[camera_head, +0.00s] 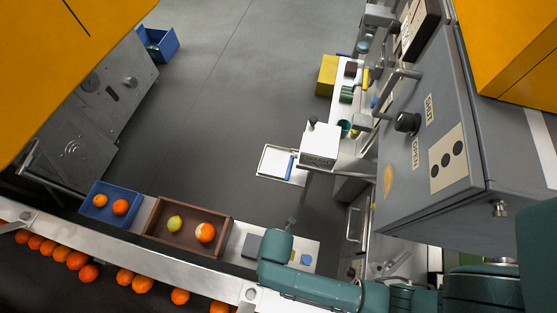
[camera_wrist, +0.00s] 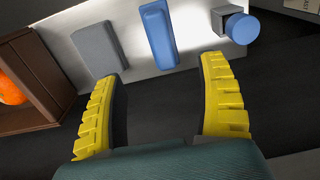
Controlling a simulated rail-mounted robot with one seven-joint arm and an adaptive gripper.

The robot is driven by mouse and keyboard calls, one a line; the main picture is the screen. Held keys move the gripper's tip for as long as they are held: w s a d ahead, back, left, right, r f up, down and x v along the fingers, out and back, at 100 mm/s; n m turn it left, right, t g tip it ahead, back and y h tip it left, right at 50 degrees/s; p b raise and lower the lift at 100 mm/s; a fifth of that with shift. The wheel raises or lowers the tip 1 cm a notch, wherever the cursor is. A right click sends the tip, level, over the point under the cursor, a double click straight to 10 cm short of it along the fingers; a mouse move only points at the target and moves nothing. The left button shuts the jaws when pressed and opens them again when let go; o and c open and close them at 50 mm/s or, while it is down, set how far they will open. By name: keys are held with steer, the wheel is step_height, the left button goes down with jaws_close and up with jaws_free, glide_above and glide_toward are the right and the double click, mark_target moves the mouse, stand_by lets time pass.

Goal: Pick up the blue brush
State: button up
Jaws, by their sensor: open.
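A long blue block, which looks like the blue brush (camera_wrist: 158,35), lies on a pale shelf at the top of the wrist view. My gripper (camera_wrist: 160,76) has its two yellow ribbed fingers wide apart with nothing between them. The brush is ahead of the fingertips, roughly in line with the gap, and no contact shows. In the head view my teal arm reaches over this shelf (camera_head: 231,243) and hides most or all of the brush.
A grey block (camera_wrist: 98,48) lies left of the brush. A grey piece with a round blue end (camera_wrist: 241,28) is to its right. A brown crate (camera_head: 150,218) with fruit stands further left. A white tray (camera_head: 270,161) holds a blue strip.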

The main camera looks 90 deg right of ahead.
step_height(320, 180, down, 5)
steer(key=shift+f+b, duration=0.15)
steer(key=shift+b, duration=0.8)
steer(key=f+b, duration=0.2)
steer(key=f, duration=0.1)
steer(key=f+b, duration=0.2)
steer(key=shift+s+d+f, duration=0.25)
steer(key=shift+s, duration=0.05)
steer(key=shift+r, duration=0.15)
steer(key=c, duration=1.3)
